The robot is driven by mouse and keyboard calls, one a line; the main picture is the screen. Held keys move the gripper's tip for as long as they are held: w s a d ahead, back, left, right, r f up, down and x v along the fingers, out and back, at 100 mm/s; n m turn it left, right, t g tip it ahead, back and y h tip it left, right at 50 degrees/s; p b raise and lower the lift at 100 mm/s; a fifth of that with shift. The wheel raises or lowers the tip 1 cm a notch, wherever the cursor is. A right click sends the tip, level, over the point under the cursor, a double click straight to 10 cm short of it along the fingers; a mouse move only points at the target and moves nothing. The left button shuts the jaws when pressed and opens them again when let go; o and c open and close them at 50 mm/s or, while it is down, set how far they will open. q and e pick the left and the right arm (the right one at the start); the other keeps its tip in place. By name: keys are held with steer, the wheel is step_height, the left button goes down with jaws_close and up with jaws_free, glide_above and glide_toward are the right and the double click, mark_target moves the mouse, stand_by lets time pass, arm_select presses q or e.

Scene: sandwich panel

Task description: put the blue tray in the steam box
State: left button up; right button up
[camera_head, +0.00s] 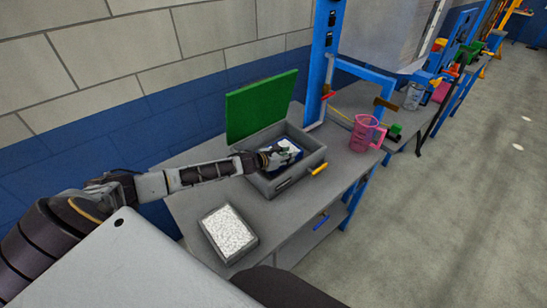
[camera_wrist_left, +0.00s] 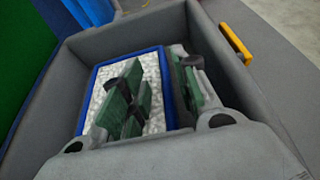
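The blue tray (camera_head: 287,146) with white granules lies inside the grey steam box (camera_head: 317,160), whose green lid (camera_head: 262,104) stands open. In the left wrist view the tray's blue rim (camera_wrist_left: 166,88) shows inside the box walls (camera_wrist_left: 215,45). My left gripper (camera_head: 266,159) reaches into the box from the left. In the left wrist view its green-padded fingers (camera_wrist_left: 160,82) are apart, one above the granules and one outside the tray's right rim. The rim lies between them with gaps showing. My right gripper is not in view.
A grey tray of white granules (camera_head: 229,233) sits on the table (camera_head: 190,200) in front of the box. A pink jug (camera_head: 364,134) stands to the right. The box has a yellow handle (camera_head: 319,169). A brick wall is behind; open floor is at right.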

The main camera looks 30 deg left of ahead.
arm_select(q)
steer(key=shift+r+p, duration=0.3)
steer(key=shift+r, duration=0.3)
steer(key=shift+s+a+f, duration=0.1)
steer(key=shift+s, duration=0.2)
steer(key=shift+s+a+r, duration=0.2)
steer(key=shift+s, duration=0.35)
steer(key=shift+b+v, duration=0.4)
steer(key=shift+v, duration=4.55)
steer(key=shift+s+r, duration=0.1)
